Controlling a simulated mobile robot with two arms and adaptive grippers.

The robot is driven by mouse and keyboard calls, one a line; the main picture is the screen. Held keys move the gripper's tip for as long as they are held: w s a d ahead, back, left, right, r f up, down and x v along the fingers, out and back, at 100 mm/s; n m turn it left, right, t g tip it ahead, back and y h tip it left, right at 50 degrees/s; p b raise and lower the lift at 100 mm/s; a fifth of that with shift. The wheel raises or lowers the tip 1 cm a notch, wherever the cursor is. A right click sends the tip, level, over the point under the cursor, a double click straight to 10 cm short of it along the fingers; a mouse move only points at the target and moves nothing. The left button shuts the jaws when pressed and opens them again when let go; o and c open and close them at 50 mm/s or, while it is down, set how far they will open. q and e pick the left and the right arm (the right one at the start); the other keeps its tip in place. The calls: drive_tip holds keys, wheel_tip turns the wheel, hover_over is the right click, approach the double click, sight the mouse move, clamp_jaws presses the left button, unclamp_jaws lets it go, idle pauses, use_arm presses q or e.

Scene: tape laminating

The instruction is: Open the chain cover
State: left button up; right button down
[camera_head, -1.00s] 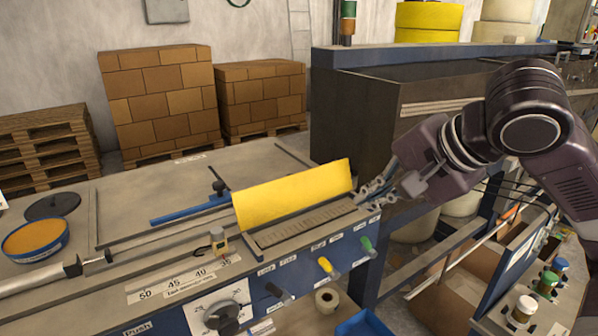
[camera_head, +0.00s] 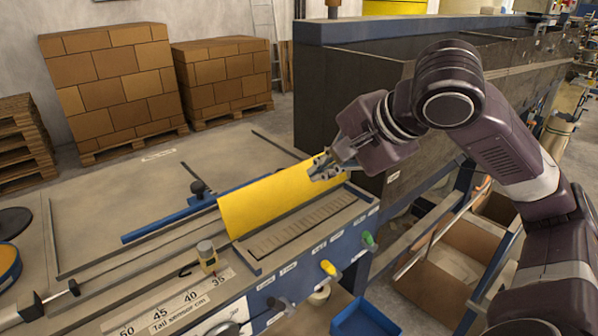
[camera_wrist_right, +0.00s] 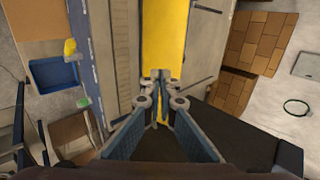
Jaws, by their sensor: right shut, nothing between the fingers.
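The yellow chain cover (camera_head: 265,203) is raised on its long edge behind the slotted chain channel (camera_head: 305,223), which lies uncovered. My right gripper (camera_head: 322,168) is at the upper right end of the cover, with its fingers shut and empty. In the right wrist view the cover (camera_wrist_right: 164,35) runs up from the fingertips (camera_wrist_right: 160,76), which overlap its near end. I cannot tell whether they touch it. My left gripper is not in view.
A blue front panel with yellow (camera_head: 328,268) and green (camera_head: 369,240) knobs runs along the machine. A dark housing (camera_head: 345,100) stands beyond the cover's right end. A blue bin (camera_head: 365,318) sits below the panel. The grey tabletop (camera_head: 120,205) is mostly clear.

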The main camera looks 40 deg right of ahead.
sight(289, 170)
drive_tip(key=w+f, duration=0.1)
drive_tip(key=w+f+p, duration=0.1)
drive_tip(key=w, duration=0.1)
drive_tip(key=w+f+p, duration=0.1)
drive_tip(key=w, duration=0.1)
drive_tip(key=shift+w+a, duration=0.2)
drive_tip(key=shift+a, duration=0.05)
drive_tip(key=shift+w+f, duration=0.1)
drive_tip(key=shift+w, duration=0.2)
drive_tip(key=shift+w+a+r+p, duration=0.15)
drive_tip(key=shift+w+p, duration=0.35)
drive_tip(key=shift+p, duration=0.75)
drive_tip(key=shift+w+p, duration=0.4)
drive_tip(key=shift+w, duration=0.05)
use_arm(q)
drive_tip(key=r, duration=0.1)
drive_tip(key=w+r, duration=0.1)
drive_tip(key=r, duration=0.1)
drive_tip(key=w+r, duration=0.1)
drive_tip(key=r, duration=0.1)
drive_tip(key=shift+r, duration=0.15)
use_arm(e)
drive_tip(key=shift+f, duration=0.25)
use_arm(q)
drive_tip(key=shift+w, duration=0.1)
